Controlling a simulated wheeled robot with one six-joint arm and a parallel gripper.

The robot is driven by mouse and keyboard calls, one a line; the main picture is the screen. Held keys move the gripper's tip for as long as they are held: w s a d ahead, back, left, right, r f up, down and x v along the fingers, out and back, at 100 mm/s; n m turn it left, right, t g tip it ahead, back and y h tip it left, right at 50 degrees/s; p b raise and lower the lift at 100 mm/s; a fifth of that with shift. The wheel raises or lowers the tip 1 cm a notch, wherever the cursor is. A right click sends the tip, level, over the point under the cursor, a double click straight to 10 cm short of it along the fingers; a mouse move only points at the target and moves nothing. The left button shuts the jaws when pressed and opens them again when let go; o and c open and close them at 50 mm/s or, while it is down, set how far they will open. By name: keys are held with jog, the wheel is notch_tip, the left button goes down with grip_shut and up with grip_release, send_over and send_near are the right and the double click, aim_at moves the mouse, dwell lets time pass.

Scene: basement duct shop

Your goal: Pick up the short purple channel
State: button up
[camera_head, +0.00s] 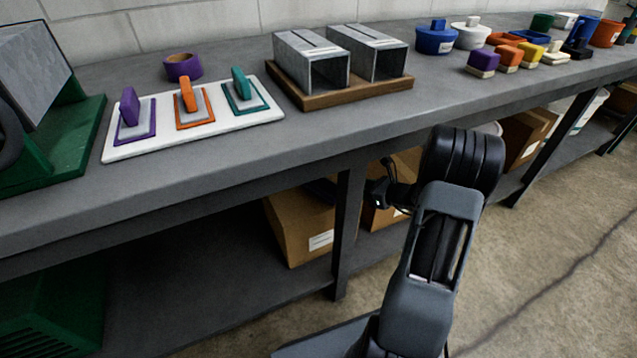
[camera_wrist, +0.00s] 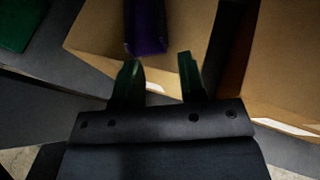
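A purple channel (camera_wrist: 148,28) shows at the top middle of the wrist view, running away from me beside brown cardboard. Its near end lies just beyond my fingertips, and its far end runs out of view. My gripper (camera_wrist: 158,62) is open, with its two dark green fingers apart and nothing between them. The channel appears ahead of the gap and does not look gripped. In the head view my arm reaches to the shelf under the bench, and my fingertips cannot be made out there.
Cardboard boxes (camera_head: 300,225) stand on the lower shelf (camera_head: 200,285) beside a bench leg (camera_head: 347,225). The bench top (camera_head: 215,150) overhangs them. A white board (camera_head: 210,127) with coloured pieces and a wooden tray (camera_head: 345,95) with metal ducts sit on top. Open floor (camera_head: 560,250) lies at right.

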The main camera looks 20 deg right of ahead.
aim_at(333, 183)
jog(key=b+x, duration=0.2)
jog(key=x, duration=0.5)
jog(key=shift+w+a, duration=0.25)
jog(key=shift+w, duration=0.05)
jog(key=shift+b+x, duration=1.45)
jog(key=shift+x, duration=1.2)
jog(key=shift+r, duration=0.1)
grip_shut()
